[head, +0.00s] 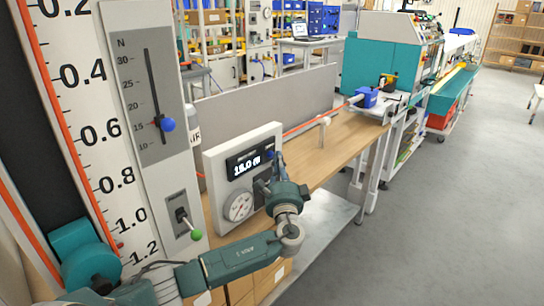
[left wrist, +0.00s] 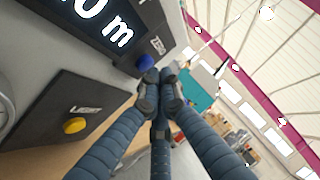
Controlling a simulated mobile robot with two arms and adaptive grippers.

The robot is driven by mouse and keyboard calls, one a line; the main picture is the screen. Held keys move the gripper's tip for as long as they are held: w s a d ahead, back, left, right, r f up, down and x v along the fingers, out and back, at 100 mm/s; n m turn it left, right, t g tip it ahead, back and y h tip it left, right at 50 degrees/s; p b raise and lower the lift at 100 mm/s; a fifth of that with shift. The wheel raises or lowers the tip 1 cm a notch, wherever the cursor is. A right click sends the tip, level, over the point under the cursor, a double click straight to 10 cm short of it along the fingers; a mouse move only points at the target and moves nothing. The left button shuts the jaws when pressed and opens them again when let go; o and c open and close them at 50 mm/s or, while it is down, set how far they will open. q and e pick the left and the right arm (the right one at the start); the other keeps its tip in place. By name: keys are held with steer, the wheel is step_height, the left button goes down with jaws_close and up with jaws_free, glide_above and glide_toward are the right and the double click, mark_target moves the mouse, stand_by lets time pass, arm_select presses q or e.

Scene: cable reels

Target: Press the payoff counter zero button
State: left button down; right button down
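The payoff counter (head: 248,161) is a dark display with white digits, reading about 15.0 m, on a pale upright panel. Its round blue zero button (head: 270,154) sits at the display's right end. In the left wrist view the button (left wrist: 146,62) is just beside the fingertips, under the label ZERO. My left gripper (head: 278,160) is in front of the panel's right side. In the left wrist view the fingertips (left wrist: 161,78) are together with nothing between them. They are very close to the button; I cannot tell whether they touch it. My right gripper is not in view.
A round gauge (head: 238,206) is lower on the panel. A tall scale board with a blue-knobbed slider (head: 167,125) and a green-tipped lever (head: 196,235) stands left. The wooden bench (head: 345,140) extends right; the floor beyond is clear.

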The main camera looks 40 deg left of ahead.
arm_select(q)
steer(key=shift+a+b, duration=0.3)
steer(key=shift+a, duration=0.15)
stand_by(0.4)
stand_by(0.3)
steer(key=shift+d, duration=0.8)
steer(key=d, duration=0.5)
steer(key=shift+s, duration=0.25)
stand_by(0.5)
